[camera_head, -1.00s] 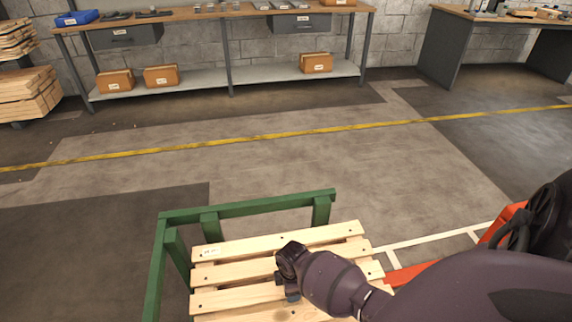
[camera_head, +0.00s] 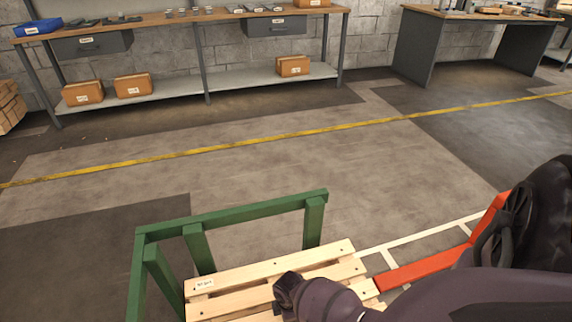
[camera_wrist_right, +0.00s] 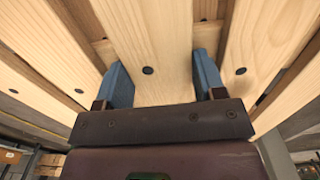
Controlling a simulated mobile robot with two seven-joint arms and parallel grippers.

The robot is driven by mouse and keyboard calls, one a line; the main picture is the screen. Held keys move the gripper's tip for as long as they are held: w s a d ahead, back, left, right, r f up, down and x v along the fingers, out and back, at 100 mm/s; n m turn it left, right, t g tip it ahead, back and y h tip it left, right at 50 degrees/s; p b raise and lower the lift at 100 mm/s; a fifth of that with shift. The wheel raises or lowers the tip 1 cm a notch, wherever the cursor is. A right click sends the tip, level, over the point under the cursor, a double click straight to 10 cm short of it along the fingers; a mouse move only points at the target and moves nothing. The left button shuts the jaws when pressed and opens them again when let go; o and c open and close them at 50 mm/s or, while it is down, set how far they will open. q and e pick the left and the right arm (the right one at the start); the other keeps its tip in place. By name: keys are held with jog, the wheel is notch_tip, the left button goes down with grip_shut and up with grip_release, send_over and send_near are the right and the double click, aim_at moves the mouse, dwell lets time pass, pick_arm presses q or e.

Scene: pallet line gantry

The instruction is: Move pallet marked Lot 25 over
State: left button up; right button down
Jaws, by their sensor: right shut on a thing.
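A light wooden slatted pallet (camera_head: 318,259) lies at the bottom middle of the head view, inside a green frame. A small white label (camera_head: 204,284) is on its left end; its print is too small to read surely. My right gripper (camera_head: 283,296) is over the pallet's slats. In the right wrist view my right gripper (camera_wrist_right: 164,85) has its two blue fingers on either side of one slat of the pallet (camera_wrist_right: 150,45), shut on it. My left gripper is not in view.
The green frame (camera_head: 235,214) bounds the pallet's far and left sides. An orange-red bar (camera_head: 425,268) and pale floor lines (camera_head: 420,236) are to the right. Beyond a yellow floor line (camera_head: 240,143) stand a workbench (camera_head: 205,85) and a desk (camera_head: 420,45). The floor between is clear.

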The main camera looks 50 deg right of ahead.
jog(key=shift+f, duration=0.95)
jog(key=shift+r, duration=0.1)
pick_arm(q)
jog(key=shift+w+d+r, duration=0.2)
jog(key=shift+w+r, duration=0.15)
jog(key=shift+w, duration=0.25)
pick_arm(e)
jog(key=shift+w+r, duration=0.1)
pick_arm(q)
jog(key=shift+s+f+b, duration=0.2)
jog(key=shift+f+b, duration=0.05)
jog(key=shift+b, duration=0.05)
pick_arm(e)
jog(key=shift+c, duration=1)
grip_release()
jog(key=shift+f, duration=0.2)
